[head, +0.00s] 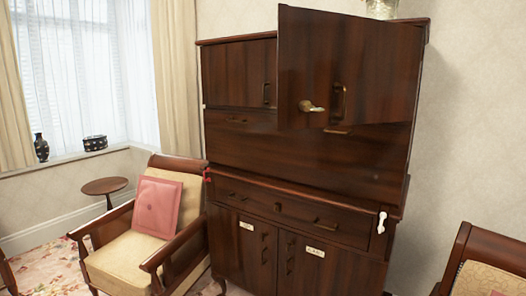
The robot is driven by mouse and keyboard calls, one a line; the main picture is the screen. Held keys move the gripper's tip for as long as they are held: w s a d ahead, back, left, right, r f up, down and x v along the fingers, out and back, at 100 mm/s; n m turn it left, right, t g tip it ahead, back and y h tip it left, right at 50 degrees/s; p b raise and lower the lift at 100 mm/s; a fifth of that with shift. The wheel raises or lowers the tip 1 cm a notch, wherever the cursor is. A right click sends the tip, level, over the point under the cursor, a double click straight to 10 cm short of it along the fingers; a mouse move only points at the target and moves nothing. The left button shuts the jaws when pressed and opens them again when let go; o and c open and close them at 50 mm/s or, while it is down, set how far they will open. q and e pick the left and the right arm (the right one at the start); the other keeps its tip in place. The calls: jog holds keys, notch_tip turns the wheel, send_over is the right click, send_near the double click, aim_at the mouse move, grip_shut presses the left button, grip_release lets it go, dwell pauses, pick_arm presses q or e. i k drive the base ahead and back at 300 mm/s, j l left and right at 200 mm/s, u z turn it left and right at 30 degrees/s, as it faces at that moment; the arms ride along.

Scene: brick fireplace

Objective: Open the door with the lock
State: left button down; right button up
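A tall dark wooden cabinet (290,155) stands against the wall in the middle of the head view. Its upper right door (380,65) stands out from the front, its left edge toward me and rising above the cabinet top, so it looks swung partly open. A brass knob or lock piece (311,106) and an upright brass handle (341,101) are on this door. The upper left door (235,75) looks shut, with a brass handle (266,94). The compartment behind the swung door is hidden. Neither of my grippers is in view.
An armchair (112,262) with a pink cushion (157,207) stands left of the cabinet, and another armchair (490,262) at the right edge. A small round table (105,186) is by the window. Lower doors carry pale labels (315,252). A glass vase (381,8) stands on top.

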aim_at(361, 70)
jog(key=i+j, duration=0.15)
jog(key=i, duration=0.25)
jog(key=i+j+z, duration=0.15)
jog(key=i, duration=0.3)
jog(key=i+j+z, duration=0.15)
jog(key=j+z, duration=0.3)
jog(key=i+j+z, duration=0.15)
jog(key=j+z, duration=0.15)
jog(key=z, duration=0.2)
